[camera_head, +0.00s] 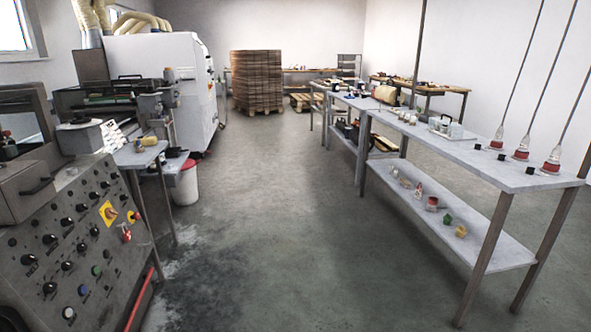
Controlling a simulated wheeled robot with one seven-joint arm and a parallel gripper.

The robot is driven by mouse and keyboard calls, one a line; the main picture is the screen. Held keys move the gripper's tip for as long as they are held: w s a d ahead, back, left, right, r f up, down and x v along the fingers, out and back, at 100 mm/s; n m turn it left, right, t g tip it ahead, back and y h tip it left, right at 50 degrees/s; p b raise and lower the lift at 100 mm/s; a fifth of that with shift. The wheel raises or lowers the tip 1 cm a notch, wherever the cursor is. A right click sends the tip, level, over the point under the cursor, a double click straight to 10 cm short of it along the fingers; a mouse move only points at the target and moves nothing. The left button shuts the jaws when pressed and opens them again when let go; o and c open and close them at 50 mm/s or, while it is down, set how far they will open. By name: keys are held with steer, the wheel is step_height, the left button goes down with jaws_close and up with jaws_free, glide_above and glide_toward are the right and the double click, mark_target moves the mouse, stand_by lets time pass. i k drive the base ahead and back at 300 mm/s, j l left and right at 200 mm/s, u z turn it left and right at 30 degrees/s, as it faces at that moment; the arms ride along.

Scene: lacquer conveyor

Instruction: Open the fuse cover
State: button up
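I cannot make out for certain which part is the fuse cover. A grey control panel (75,245) with several black knobs, coloured buttons and yellow-backed switches slopes at the near left. A grey box (27,188) with a dark handle on its front sits at the panel's upper left, and its front looks shut. I cannot tell whether it has to do with fuses. My gripper and arm are not in this view.
A long grey table (470,160) with a lower shelf (400,205) runs along the right, bearing small items. A red and white bin (186,186) stands beside the left machine. A brown stack (257,82) stands far back. The concrete floor (275,215) between is clear.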

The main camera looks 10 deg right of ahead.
mark_target(452, 124)
steer(key=i, duration=1.9)
steer(key=i+z, duration=0.2)
steer(key=i, duration=0.45)
steer(key=i+z, duration=0.25)
steer(key=i, duration=0.4)
steer(key=i+j+z, duration=0.2)
steer(key=i, duration=0.4)
steer(key=i+z, duration=0.3)
steer(key=i, duration=0.2)
steer(key=i+j+z, duration=0.1)
steer(key=i+z, duration=0.2)
steer(key=i, duration=0.15)
